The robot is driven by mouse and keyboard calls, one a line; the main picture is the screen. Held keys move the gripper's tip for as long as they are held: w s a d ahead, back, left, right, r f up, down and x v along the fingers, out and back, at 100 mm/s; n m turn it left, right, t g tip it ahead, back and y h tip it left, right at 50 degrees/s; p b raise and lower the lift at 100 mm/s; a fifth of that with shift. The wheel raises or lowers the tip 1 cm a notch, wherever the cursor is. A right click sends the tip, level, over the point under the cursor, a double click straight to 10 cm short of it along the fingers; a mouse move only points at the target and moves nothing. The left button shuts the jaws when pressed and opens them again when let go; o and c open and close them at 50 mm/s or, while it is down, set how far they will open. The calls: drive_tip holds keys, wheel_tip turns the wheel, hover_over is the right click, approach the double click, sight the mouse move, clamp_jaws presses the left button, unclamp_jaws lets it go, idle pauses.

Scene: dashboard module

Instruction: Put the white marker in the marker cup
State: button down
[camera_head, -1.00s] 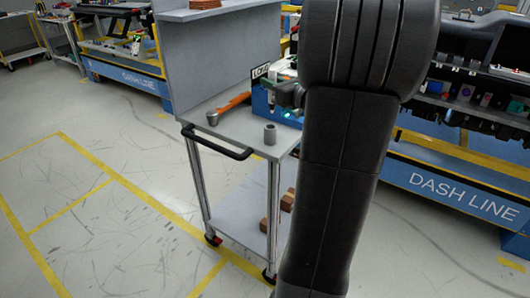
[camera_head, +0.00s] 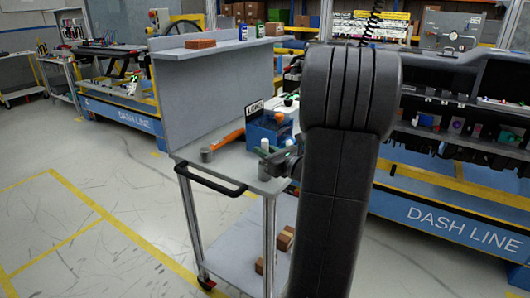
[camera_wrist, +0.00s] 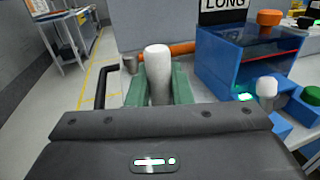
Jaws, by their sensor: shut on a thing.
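The white marker (camera_wrist: 158,72) stands upright between the green fingers of my gripper (camera_wrist: 159,88) in the wrist view. The gripper is shut on it. In the head view the marker's pale top (camera_head: 264,143) shows beside my gripper (camera_head: 273,157), over the near corner of the cart.
An orange-handled hammer (camera_head: 226,142) lies on the cart top (camera_head: 190,152) behind the cup. A blue box (camera_wrist: 235,67) with a "LONG" sign and coloured knobs stands to the right. A black cart handle (camera_head: 208,180) and grey back panel (camera_head: 205,90) bound the cart.

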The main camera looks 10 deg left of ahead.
drive_tip(key=shift+f, duration=0.25)
drive_tip(key=c, duration=1.3)
unclamp_jaws()
drive_tip(key=shift+r, duration=0.1)
drive_tip(key=shift+r, duration=0.1)
drive_tip(key=shift+r, duration=0.1)
drive_tip(key=v, duration=1.2)
